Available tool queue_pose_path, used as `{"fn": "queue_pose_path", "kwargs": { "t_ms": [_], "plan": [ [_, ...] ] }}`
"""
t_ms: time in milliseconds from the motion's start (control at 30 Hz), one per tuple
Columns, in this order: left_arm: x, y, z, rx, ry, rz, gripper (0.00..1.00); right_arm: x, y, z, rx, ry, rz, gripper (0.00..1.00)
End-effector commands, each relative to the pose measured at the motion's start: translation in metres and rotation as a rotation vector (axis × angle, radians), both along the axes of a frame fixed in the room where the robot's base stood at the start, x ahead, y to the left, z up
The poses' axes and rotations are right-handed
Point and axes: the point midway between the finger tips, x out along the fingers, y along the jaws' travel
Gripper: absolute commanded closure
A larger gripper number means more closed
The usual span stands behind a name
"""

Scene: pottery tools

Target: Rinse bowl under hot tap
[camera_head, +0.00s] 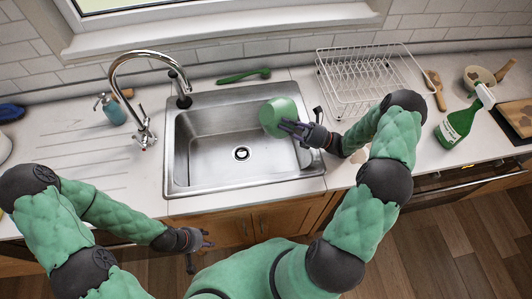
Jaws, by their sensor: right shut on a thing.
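A green bowl (277,113) is held tilted on its side over the right part of the steel sink (205,160). My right gripper (294,127) is shut on the bowl at its lower right side. The chrome tap (135,100) stands left of the sink, with its curved spout (155,55) reaching toward the basin's back left corner. The bowl is well to the right of the spout. No water stream is visible. My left gripper (204,243) is low in front of the counter, away from the sink, with its fingers apart and nothing between them.
A white wire dish rack (365,80) stands right of the sink. A green spray bottle (460,122) is farther right. A green brush (243,75) lies behind the sink. A blue soap dispenser (112,109) stands left of the tap. The ribbed drainboard (75,155) is clear.

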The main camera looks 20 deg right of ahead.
Motion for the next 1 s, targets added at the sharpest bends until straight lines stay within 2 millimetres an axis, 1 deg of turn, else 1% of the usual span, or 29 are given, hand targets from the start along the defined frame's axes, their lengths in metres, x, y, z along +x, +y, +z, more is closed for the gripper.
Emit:
{"fn": "queue_pose_path", "kwargs": {
  "t_ms": [33, 267, 333, 367, 433, 500, 1000],
  "plan": [
    [0.000, 0.000, 0.007, 0.000, 0.000, 0.000, 0.60, 0.000, -0.003, 0.008, 0.033, 0.000, -0.001, 1.00],
    [0.000, 0.000, 0.024, 0.000, 0.000, 0.000, 0.60, 0.000, -0.016, 0.031, 0.183, -0.001, 0.001, 1.00],
    [0.000, 0.000, 0.037, 0.000, 0.000, 0.000, 0.60, 0.000, -0.020, 0.046, 0.229, 0.000, 0.000, 1.00],
    [0.000, 0.000, 0.038, 0.000, 0.000, 0.000, 0.60, 0.001, -0.021, 0.047, 0.237, -0.002, 0.000, 1.00],
    [0.000, 0.000, 0.031, 0.000, -0.001, 0.000, 0.60, 0.001, -0.020, 0.041, 0.231, -0.002, 0.001, 1.00],
    [0.000, 0.000, 0.029, 0.000, 0.000, 0.000, 0.60, 0.001, -0.019, 0.039, 0.231, -0.002, 0.003, 1.00],
    [0.000, 0.000, 0.031, 0.000, 0.000, 0.000, 0.60, 0.001, -0.019, 0.041, 0.232, -0.008, 0.007, 1.00]
  ]
}}
